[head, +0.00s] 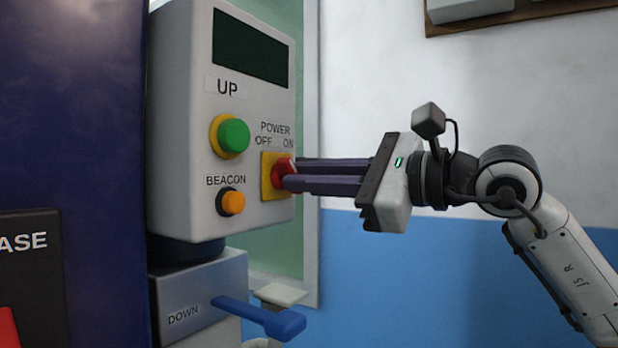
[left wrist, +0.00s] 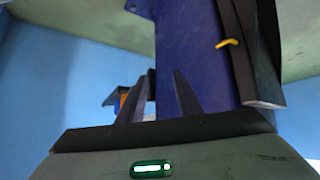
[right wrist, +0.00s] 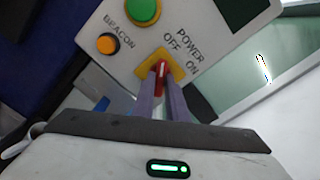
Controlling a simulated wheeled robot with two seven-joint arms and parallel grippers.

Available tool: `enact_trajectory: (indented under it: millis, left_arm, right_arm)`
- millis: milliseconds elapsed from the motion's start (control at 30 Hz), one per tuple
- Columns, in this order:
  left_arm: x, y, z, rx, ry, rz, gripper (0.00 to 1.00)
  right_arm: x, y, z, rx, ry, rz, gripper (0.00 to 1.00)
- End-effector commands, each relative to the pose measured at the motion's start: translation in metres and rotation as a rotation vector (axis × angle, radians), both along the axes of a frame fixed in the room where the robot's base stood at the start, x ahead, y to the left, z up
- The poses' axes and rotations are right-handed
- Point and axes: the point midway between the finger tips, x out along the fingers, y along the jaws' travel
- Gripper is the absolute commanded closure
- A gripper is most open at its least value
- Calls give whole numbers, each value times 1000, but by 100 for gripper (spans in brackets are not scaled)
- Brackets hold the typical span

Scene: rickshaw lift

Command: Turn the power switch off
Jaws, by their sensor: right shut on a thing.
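The red power switch (head: 281,174) sits on a yellow square plate on the grey control box (head: 180,130), under the labels POWER, OFF and ON. My right gripper (head: 290,174) comes in from the right and is shut on the red switch knob. In the right wrist view the fingers hold the red knob (right wrist: 161,76) between their tips, and the yellow plate (right wrist: 176,66) shows around it. A white mark runs along the knob. My left gripper (left wrist: 155,82) shows only in the left wrist view, with its two fingers apart and nothing seen between them.
A green UP button (head: 233,135) and an orange BEACON button (head: 232,203) sit close by on the box. A blue DOWN lever (head: 262,316) sticks out below. A dark blue column (head: 75,120) stands at left. Free room lies right of the box.

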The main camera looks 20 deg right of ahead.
Motion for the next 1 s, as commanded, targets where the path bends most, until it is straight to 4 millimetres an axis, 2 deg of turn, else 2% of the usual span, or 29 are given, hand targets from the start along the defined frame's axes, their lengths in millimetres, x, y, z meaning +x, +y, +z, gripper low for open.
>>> enact_trajectory:
  millis: [467,500,600,867,1000]
  left_arm:
    - [-1,1,-2,2,4,0,69]
    - [-1,1,-2,2,4,0,69]
    - [-1,1,-2,2,4,0,69]
    - [-1,0,-2,2,4,0,69]
    - [-1,0,-4,1,3,-1,69]
  right_arm:
    - [-1,0,2,-11,-14,0,100]
    - [-1,0,2,-10,-14,0,83]
    - [0,0,1,-10,-13,0,69]
    - [0,0,0,-10,-10,0,69]
    - [-7,-7,0,-10,-10,-2,69]
